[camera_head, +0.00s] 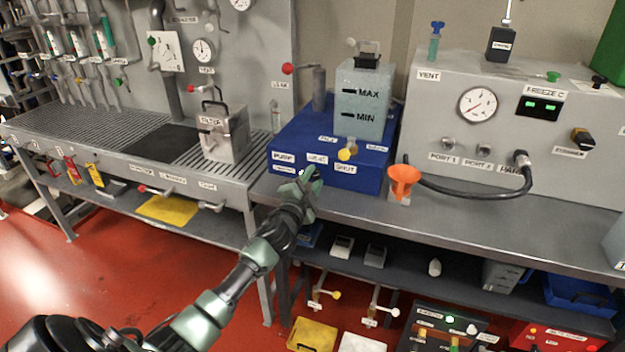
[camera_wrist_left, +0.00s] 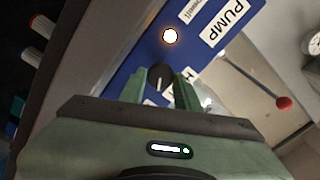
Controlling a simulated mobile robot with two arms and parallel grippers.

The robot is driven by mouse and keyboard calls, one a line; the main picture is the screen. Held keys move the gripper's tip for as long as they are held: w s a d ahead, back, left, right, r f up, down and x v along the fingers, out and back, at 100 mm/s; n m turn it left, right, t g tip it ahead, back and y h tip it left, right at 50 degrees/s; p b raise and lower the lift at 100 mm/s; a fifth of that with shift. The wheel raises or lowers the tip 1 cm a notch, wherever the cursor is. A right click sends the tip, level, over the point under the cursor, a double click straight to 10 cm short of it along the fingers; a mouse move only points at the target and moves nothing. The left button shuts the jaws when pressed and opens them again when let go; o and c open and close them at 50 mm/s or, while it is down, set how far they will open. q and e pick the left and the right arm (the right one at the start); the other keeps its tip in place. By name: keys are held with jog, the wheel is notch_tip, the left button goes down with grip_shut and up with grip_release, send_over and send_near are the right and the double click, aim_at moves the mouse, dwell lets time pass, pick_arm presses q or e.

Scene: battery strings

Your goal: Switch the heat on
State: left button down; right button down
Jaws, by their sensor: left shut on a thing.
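The blue unit (camera_head: 292,137) with labels PUMP and SHUT on its front stands on the bench in the head view. A middle label (camera_head: 317,159) on it is too blurred to read surely. My left gripper (camera_head: 308,176) is at this front face. In the left wrist view its two green fingers (camera_wrist_left: 160,92) are shut on a black round knob (camera_wrist_left: 160,76) with a pale pointer line. A label beginning with H is partly hidden beside the knob. A lit lamp (camera_wrist_left: 170,36) shows near the PUMP label (camera_wrist_left: 224,22). My right gripper is not in view.
A grey tank (camera_head: 362,100) marked MAX and MIN stands on the blue unit. A yellow knob (camera_head: 345,154) and an orange funnel (camera_head: 403,180) are to the gripper's right. A filter box (camera_head: 224,136) stands to the left. A lower shelf holds several items.

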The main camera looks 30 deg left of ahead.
pick_arm(q)
jog(key=c, duration=1.1)
grip_release()
jog(key=shift+o, duration=0.2)
jog(key=v, duration=0.8)
jog(key=shift+f, duration=0.15)
